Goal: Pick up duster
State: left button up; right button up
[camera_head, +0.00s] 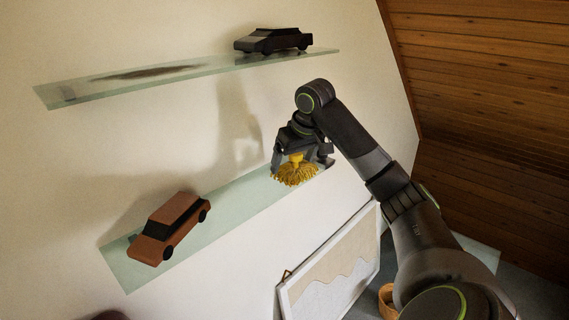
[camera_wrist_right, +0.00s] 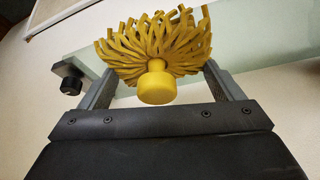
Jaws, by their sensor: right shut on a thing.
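The duster is a yellow piece with a shaggy fringed head and a short round knob handle. In the head view the duster (camera_head: 295,174) is at the right end of the lower glass shelf, fringe downward. My right gripper (camera_head: 300,160) is shut on it from above. In the right wrist view the duster (camera_wrist_right: 157,82) sits between the two fingers of my right gripper (camera_wrist_right: 157,85), its knob facing the camera. Whether the fringe touches the shelf is hard to tell. My left gripper is not in view.
The lower glass shelf (camera_head: 225,222) holds an orange-brown toy car (camera_head: 168,230) at its left. The upper glass shelf (camera_head: 200,68) holds a black toy car (camera_head: 273,40) and a dark patch. A framed picture (camera_head: 330,270) leans below, beside an orange pot (camera_head: 387,300). Wood panelling slopes at right.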

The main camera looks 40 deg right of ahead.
jog(key=s+a+b, duration=0.2)
jog(key=s+b, duration=0.6)
jog(key=s, duration=0.4)
jog(key=shift+s+a, duration=0.15)
dwell(0.3)
jog(key=o, duration=0.5)
jog(key=shift+c, duration=0.2)
jog(key=c, duration=0.3)
jog(key=shift+c, duration=0.2)
